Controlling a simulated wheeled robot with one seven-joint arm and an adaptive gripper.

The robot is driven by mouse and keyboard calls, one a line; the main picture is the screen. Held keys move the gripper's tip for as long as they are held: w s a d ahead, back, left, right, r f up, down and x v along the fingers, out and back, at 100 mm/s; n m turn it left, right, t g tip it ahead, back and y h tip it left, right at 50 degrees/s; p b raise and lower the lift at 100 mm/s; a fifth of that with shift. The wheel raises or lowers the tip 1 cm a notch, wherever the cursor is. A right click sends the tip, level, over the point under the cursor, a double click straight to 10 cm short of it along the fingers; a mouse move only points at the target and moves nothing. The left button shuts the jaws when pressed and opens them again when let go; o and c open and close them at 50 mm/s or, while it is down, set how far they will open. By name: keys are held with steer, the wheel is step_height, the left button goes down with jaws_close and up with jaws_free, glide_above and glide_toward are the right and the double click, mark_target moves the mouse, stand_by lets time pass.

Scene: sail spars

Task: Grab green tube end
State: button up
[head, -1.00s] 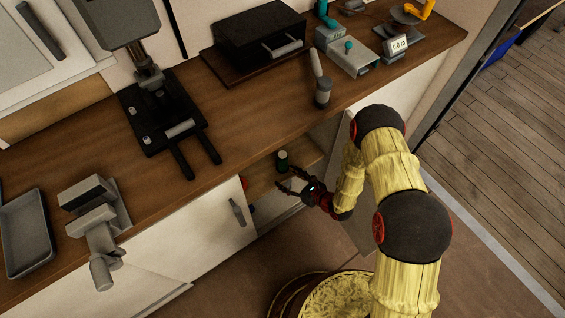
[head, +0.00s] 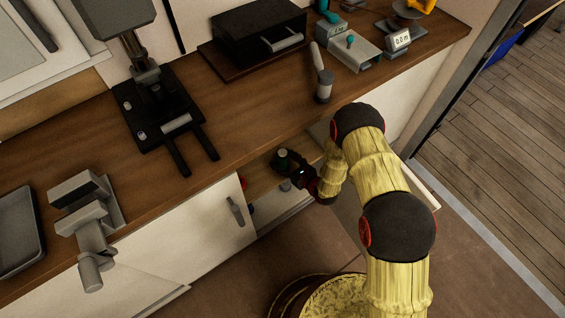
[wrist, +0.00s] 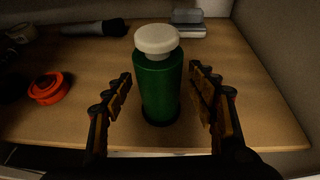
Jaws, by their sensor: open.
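The green tube (wrist: 160,90) stands upright on a wooden shelf inside the open cabinet. It has a white rounded cap (wrist: 156,40) on top. In the wrist view my gripper (wrist: 160,98) is open, with one finger on each side of the tube and a visible gap on both sides. In the head view my gripper (head: 290,165) is at the cabinet opening, right at the small green tube (head: 282,157), and partly hides it.
On the shelf (wrist: 75,110) lie an orange ring-shaped object (wrist: 48,88) at left, a dark brush-like object (wrist: 95,28) behind, and a small grey box (wrist: 186,22) at the back. The cabinet wall (wrist: 285,50) rises close on the right. The wooden counter (head: 240,125) overhangs the opening.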

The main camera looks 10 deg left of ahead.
steer(key=shift+r, duration=0.1)
steer(key=shift+c, duration=0.4)
steer(key=c, duration=1.3)
